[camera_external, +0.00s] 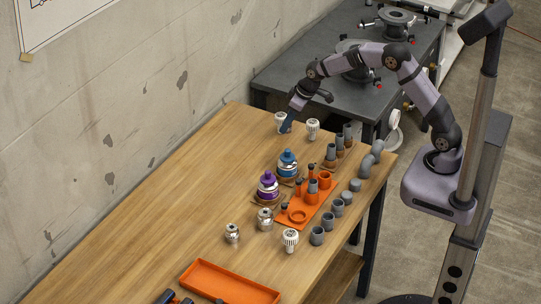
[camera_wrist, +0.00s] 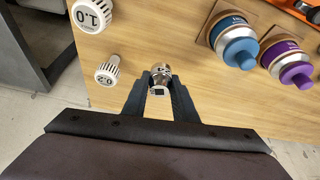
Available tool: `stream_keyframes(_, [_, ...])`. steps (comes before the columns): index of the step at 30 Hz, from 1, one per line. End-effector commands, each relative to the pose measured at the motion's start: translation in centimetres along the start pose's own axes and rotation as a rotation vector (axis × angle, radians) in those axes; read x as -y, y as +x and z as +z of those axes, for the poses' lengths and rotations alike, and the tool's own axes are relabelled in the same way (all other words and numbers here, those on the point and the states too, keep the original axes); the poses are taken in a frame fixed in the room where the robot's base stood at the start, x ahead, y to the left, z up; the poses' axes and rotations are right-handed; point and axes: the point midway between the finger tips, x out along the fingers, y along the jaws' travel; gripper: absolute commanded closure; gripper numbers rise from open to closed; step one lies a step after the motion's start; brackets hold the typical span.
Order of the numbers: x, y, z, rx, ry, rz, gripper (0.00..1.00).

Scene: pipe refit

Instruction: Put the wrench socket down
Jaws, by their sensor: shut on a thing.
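The wrench socket (camera_wrist: 160,71) is a small chrome piece with a dark square hole, seen in the wrist view. My gripper (camera_wrist: 160,88) is shut on it, with one dark finger on each side. In the external view my gripper (camera_external: 286,127) points down at the far end of the wooden table (camera_external: 160,208), close to a white knob (camera_external: 281,117). The socket cannot be made out there. Whether it touches the table or hangs just above it, I cannot tell.
White knobs marked 1.0 (camera_wrist: 92,14) and 0.2 (camera_wrist: 107,74) stand left of the socket in the wrist view. A blue-topped canister (camera_external: 287,162) and a purple-topped canister (camera_external: 268,186) stand nearer the camera. Grey pipe fittings line the right edge. The table's left side is clear.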

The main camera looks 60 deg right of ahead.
Motion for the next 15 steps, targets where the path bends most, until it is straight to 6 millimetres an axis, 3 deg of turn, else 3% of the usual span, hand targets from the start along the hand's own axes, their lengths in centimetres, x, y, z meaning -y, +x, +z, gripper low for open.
stream_keyframes(8, [0.0,0.2,0.1,0.001,0.0,0.0,0.99])
stream_keyframes(15, [0.0,3.0,1.4,0.004,0.002,-0.001,0.99])
